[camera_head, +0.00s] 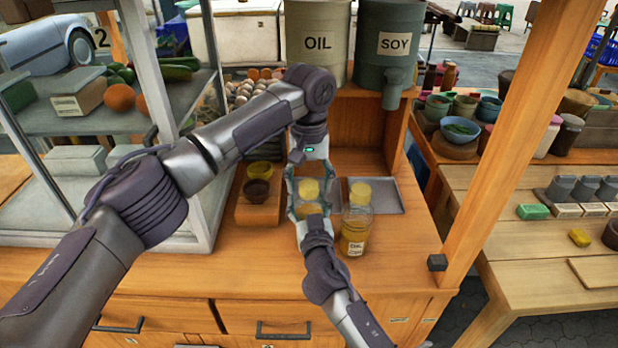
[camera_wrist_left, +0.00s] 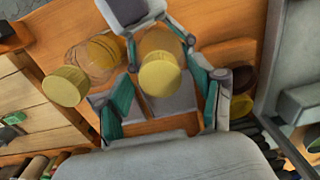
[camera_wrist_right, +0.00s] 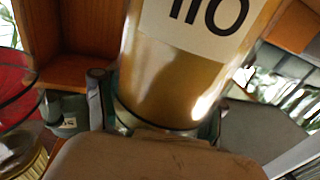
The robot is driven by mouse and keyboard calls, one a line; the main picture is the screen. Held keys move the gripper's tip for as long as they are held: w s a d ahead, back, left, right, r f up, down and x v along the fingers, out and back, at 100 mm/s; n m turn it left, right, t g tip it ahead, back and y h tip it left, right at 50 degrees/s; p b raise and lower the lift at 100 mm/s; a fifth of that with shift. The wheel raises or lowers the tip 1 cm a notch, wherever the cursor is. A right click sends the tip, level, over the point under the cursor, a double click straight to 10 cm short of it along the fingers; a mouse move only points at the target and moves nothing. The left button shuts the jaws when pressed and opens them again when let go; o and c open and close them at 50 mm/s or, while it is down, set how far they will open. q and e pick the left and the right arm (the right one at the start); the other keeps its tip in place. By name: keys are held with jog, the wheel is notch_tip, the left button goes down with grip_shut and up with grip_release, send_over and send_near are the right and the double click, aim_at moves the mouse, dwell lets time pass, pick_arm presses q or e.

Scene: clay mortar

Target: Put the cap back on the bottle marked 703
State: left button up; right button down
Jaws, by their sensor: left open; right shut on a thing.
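A clear bottle with yellow oil (camera_wrist_right: 185,75) is in my right gripper (camera_head: 314,220), which is shut on its body. Its label reads OIL, upside down in the right wrist view; no 703 is legible. A yellow cap (camera_head: 309,188) sits on top of this bottle; I cannot tell how tightly. My left gripper (camera_head: 307,180) is open from above, its fingers on either side of the cap, which also shows in the left wrist view (camera_wrist_left: 159,76). A second oil bottle (camera_head: 356,226) with a yellow cap (camera_head: 360,192) stands upright on the counter to the right.
A metal tray (camera_head: 388,187) lies behind the bottles. OIL (camera_head: 317,38) and SOY (camera_head: 389,45) containers stand above. A wooden post (camera_head: 510,130) rises at the right.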

pick_arm(q)
jog(key=c, duration=1.2)
jog(key=m, duration=0.4)
jog(key=shift+c, duration=0.2)
jog(key=m, duration=0.4)
jog(key=o, duration=1.4)
jog(key=shift+c, duration=0.2)
notch_tip(320, 180, up, 12)
